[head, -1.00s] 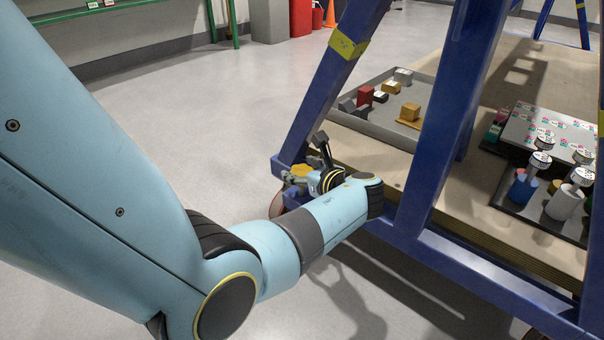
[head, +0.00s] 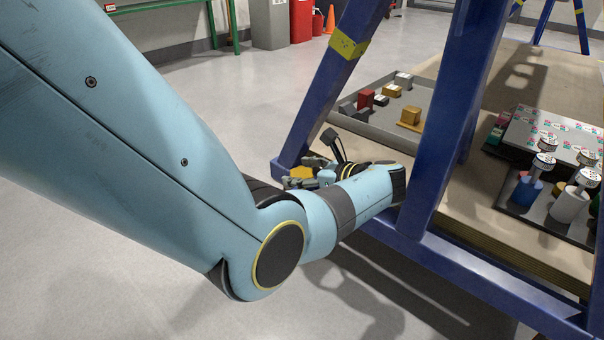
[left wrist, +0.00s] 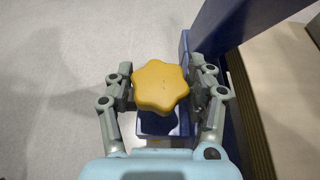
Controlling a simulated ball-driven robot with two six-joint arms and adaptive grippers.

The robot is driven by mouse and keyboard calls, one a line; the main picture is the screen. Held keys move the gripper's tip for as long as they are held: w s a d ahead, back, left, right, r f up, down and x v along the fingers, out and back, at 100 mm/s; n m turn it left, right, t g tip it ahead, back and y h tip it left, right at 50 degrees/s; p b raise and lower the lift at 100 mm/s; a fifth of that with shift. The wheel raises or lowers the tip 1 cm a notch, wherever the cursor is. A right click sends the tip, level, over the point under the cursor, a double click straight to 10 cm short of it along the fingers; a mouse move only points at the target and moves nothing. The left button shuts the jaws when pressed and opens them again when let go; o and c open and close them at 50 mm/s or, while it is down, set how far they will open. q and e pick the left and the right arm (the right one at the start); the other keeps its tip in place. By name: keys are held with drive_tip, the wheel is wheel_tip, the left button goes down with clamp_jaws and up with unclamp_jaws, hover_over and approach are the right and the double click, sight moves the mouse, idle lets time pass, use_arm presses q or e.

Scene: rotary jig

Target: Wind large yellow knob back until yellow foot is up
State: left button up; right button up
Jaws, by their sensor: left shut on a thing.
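The large yellow knob (left wrist: 160,86) is a lobed star-shaped knob on the blue frame, seen face-on in the left wrist view. My left gripper (left wrist: 161,88) is shut on it, with one finger against each side. In the head view my left gripper (head: 312,172) is at the lower corner of the blue frame, and only a bit of yellow (head: 301,172) shows beside its fingers. The yellow foot cannot be made out in either view. My right gripper is not in view.
The blue frame (head: 452,130) has slanted legs close around my left wrist. Open grey floor (head: 210,90) lies to the left.

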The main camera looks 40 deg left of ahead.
use_arm(q)
drive_tip(key=o, duration=1.1)
drive_tip(key=v, duration=0.7)
drive_tip(key=shift+d, duration=0.2)
